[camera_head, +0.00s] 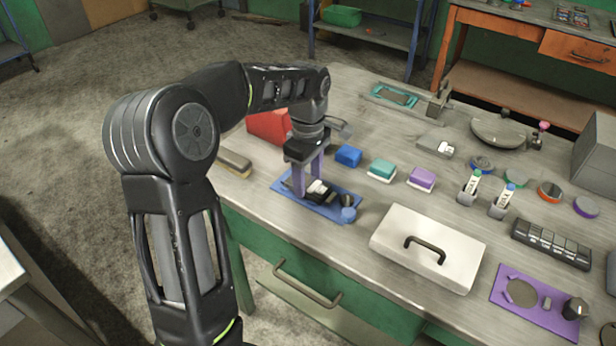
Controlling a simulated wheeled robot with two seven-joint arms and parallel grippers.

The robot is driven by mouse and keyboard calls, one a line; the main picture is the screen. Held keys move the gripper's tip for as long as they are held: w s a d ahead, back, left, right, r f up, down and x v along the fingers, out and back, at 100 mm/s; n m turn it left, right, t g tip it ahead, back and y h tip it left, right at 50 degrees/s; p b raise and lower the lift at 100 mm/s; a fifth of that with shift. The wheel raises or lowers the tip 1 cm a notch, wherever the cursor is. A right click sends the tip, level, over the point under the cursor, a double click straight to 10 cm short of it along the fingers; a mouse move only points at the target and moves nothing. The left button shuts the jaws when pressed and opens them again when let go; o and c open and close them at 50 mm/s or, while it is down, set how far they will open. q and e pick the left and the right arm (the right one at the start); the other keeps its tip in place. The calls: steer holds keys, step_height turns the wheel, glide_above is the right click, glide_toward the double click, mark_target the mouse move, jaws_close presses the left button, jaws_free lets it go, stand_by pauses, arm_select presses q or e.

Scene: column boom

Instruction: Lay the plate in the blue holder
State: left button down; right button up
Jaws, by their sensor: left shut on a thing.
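My left gripper (308,185) points down with its purple fingers low over a blue tray (342,215) near the table's left front edge. I take this tray as the blue holder. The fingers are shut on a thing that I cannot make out. A black-and-white object (319,190) shows at the fingers; I cannot tell whether it is held or stands on the tray. A dark and blue round piece (347,207) is at the tray's right end. I cannot make out the plate for certain. My right gripper is out of view.
A white box lid with a dark handle (427,245) lies right of the tray. Blue (348,155), teal (382,170) and purple (422,179) blocks stand behind. A red box (268,126) is behind my gripper. A purple tray (508,311) lies at front right.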

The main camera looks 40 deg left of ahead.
mark_target(308, 183)
arm_select(q)
steer(key=c, duration=0.6)
jaws_free()
steer(key=shift+f, duration=0.1)
steer(key=shift+r, duration=0.25)
step_height(308, 183, up, 12)
steer(key=p, duration=0.3)
steer(key=shift+f, duration=0.1)
